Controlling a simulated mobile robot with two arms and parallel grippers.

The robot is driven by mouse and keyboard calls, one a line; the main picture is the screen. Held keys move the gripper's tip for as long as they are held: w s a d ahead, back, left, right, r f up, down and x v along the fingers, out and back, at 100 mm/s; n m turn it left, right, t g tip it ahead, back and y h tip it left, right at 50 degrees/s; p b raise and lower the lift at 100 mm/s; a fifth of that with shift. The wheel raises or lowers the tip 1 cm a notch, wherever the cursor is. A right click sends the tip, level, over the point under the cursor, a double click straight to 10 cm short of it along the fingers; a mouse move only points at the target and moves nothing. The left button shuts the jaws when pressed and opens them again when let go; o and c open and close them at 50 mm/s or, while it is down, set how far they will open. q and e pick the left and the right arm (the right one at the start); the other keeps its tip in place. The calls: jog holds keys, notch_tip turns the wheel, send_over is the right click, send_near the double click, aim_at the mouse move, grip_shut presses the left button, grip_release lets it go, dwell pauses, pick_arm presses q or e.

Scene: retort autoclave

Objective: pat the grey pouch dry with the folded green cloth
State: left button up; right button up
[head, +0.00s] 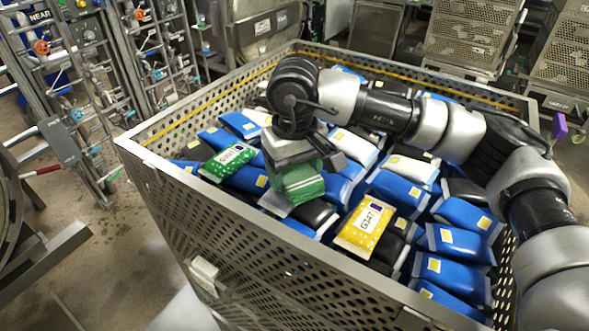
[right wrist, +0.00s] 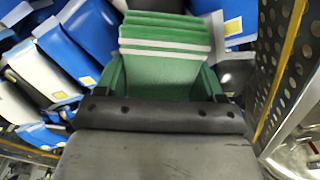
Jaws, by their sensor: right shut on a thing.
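My right gripper (head: 300,172) is shut on the folded green cloth (head: 303,187) and holds it low over the pouches in the perforated basket. In the right wrist view the cloth (right wrist: 165,55), with white stripes, sits between the two fingers. A light grey pouch edge (head: 272,204) shows just below and left of the cloth, mostly hidden by it and the gripper. I cannot tell whether the cloth touches it. My left gripper is not in view.
The basket (head: 228,228) is filled with blue, black and white pouches. A green pouch (head: 228,160) lies left of the cloth and a yellow pouch (head: 364,231) marked G347 lies to its right. Basket walls stand all round; a metal rack (head: 472,35) is behind.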

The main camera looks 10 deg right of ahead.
jog(key=shift+s+f, duration=0.1)
jog(key=shift+f, duration=0.1)
jog(key=shift+r+p, duration=0.3)
jog(key=shift+r, duration=0.55)
jog(key=shift+r+p, duration=0.8)
jog(key=shift+r, duration=2)
jog(key=shift+f, duration=0.1)
